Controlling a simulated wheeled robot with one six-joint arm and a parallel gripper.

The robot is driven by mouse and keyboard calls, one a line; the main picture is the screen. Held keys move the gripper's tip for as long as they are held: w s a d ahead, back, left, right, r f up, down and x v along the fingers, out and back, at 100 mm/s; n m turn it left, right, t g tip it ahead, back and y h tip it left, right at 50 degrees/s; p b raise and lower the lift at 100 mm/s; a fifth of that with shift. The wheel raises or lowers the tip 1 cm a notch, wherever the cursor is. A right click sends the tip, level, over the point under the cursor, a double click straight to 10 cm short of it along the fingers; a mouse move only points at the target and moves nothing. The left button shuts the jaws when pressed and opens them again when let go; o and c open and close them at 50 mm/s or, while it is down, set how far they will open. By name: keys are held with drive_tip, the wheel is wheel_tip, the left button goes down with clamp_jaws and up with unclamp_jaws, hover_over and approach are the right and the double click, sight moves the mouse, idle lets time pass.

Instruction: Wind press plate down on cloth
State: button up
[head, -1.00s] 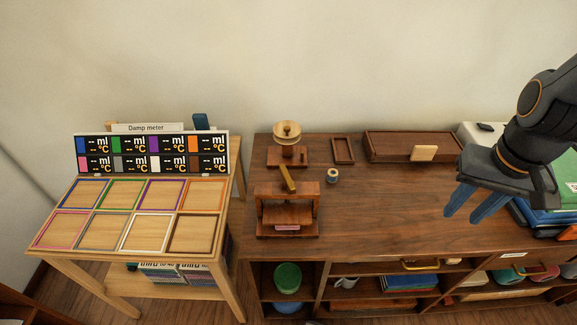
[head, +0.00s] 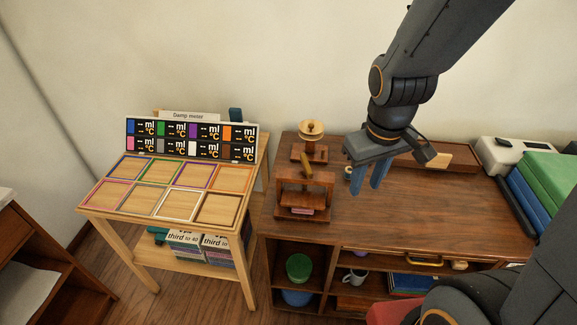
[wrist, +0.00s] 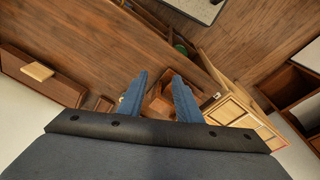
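The press is a dark wooden frame (head: 323,190) near the left end of the brown cabinet top. A lighter wooden handle (head: 307,166) sits tilted on top of it. A pink folded cloth (head: 302,210) lies low inside the frame; the plate's height above it is too small to tell. My gripper (head: 369,186) hangs to the right of the press, apart from it, with its blue fingers pointing down. In the wrist view the fingers (wrist: 157,75) are spread with nothing held; a wooden piece, seemingly the press, shows between and beyond them.
A wooden stand with a round top (head: 311,130) is behind the press. A long tray (head: 455,156) lies at the back, partly behind my arm. The damp meter table (head: 180,190) stands left. Green and blue boxes (head: 545,180) are at the right. The cabinet top (head: 440,210) is mostly clear.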

drive_tip(key=w+a+n+t+p, duration=0.15)
drive_tip(key=w+n, duration=0.35)
drive_tip(key=n, duration=0.6)
drive_tip(key=n+t+p, duration=0.1)
drive_tip(key=n+p, duration=0.2)
drive_tip(key=n, duration=1.8)
approach(306, 162)
wheel_tip(306, 162, down, 2)
drive_tip(key=d, duration=0.2)
drive_tip(key=shift+w+a+f+n+y, duration=0.1)
drive_tip(key=shift+w+a+n+y, duration=0.1)
drive_tip(key=shift+a+n, duration=0.25)
drive_tip(key=shift+w+a+n+y, duration=0.1)
drive_tip(key=shift+a+n+y, duration=0.1)
drive_tip(key=shift+n, duration=0.45)
drive_tip(key=shift+w+f, duration=0.1)
drive_tip(key=shift+f, duration=0.15)
drive_tip(key=b+x, duration=0.6)
drive_tip(key=x, duration=0.1)
drive_tip(key=shift+w+a+f+b, duration=0.1)
drive_tip(key=shift+f+b, duration=0.05)
drive_tip(key=shift+b, duration=0.2)
clamp_jaws()
